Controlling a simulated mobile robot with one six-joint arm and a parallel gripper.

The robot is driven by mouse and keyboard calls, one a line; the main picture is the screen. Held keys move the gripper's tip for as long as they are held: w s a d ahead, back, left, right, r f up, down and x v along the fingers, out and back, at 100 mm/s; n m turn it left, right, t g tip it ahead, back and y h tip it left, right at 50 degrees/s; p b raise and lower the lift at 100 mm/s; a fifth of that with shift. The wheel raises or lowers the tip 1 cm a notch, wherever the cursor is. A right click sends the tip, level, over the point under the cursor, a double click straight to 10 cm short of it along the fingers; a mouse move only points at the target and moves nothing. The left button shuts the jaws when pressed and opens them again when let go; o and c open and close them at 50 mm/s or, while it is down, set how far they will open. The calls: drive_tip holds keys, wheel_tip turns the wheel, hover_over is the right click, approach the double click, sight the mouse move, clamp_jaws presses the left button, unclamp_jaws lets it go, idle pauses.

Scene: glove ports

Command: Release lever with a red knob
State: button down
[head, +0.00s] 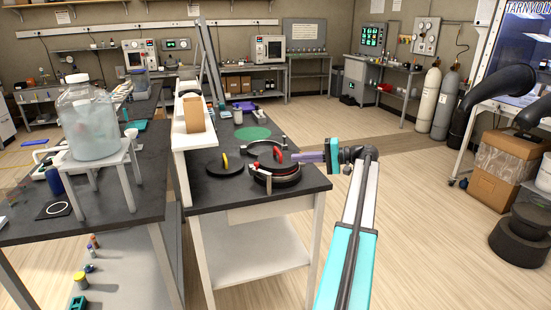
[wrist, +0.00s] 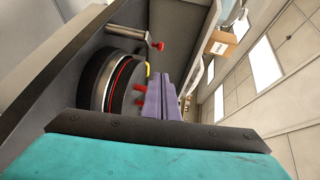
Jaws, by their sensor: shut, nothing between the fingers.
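The release lever (wrist: 128,35) is a short grey metal bar ending in a red knob (wrist: 160,46). It shows at the top of the wrist view, apart from my fingers. In the head view the lever (head: 263,178) is small, at the near side of a round black fitting (head: 284,177) with a red ring. That fitting also shows in the wrist view (wrist: 104,82), with red handle parts beside my fingers. My gripper (head: 297,158) has purple fingers and a teal body. Its fingers (wrist: 164,84) are together and empty, beside the fitting; contact with the handle is unclear.
A black disc with a yellow handle (head: 224,161) lies left of the fitting on the dark bench (head: 225,195). A green round mat (head: 252,133) lies behind. A white shelf holding a cardboard box (head: 194,114) borders the left.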

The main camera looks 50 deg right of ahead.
drive_tip(key=shift+s+d+f+t+p, duration=0.1)
drive_tip(key=shift+s+d+t+p, duration=0.25)
drive_tip(key=shift+p, duration=0.45)
drive_tip(key=p+x, duration=0.3)
drive_tip(key=x, duration=0.7)
drive_tip(key=shift+w+f, duration=0.1)
drive_tip(key=shift+w+a+f+p, duration=0.15)
drive_tip(key=shift+a+p, duration=0.2)
drive_tip(key=shift+a, duration=0.6)
drive_tip(key=shift+w+a+f, duration=0.15)
drive_tip(key=shift+w+a, duration=0.05)
drive_tip(key=shift+a, duration=0.2)
drive_tip(key=shift+w+a+f, duration=0.15)
drive_tip(key=shift+a, duration=0.2)
